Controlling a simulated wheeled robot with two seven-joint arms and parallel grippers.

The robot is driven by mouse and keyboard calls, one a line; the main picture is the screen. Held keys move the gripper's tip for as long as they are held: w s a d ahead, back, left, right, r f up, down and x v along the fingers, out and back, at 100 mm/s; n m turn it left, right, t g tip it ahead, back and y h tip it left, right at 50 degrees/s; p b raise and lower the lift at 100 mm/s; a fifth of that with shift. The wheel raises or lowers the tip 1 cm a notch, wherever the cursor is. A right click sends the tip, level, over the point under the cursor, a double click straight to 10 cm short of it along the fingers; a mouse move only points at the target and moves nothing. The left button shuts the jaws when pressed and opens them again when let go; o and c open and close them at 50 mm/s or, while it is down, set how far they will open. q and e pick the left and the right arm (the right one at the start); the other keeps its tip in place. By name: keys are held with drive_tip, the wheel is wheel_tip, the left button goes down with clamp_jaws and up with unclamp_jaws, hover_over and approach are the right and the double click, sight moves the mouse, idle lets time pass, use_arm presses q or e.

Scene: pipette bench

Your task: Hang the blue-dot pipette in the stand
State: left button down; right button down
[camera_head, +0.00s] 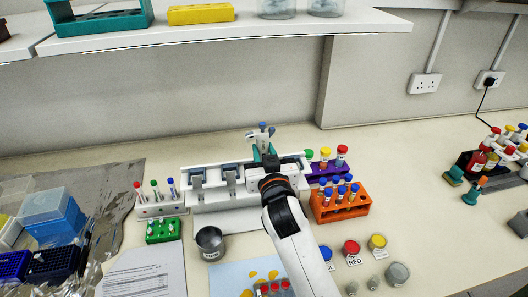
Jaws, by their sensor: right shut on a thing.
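My right gripper (266,166) reaches over the right part of the white pipette stand (213,203) from the front. It is shut on a pipette (263,142) with a teal and pale body and a blue top, which stands roughly upright behind the gripper. The pipette's lower part is hidden by my gripper, so I cannot tell whether it touches the stand. The stand's left and middle parts show grey and white holders. Its right end is partly covered by my arm. My left gripper is not in view.
An orange rack (326,211) and a purple rack (316,176) with tubes stand close right of my arm. A metal cup (210,243) is in front of the stand. A white tube rack (150,210) stands left.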

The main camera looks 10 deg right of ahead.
drive_tip(key=shift+f, duration=0.2)
drive_tip(key=c, duration=1)
unclamp_jaws()
drive_tip(key=shift+c, duration=0.2)
drive_tip(key=s+b, duration=0.3)
drive_tip(key=s, duration=0.9)
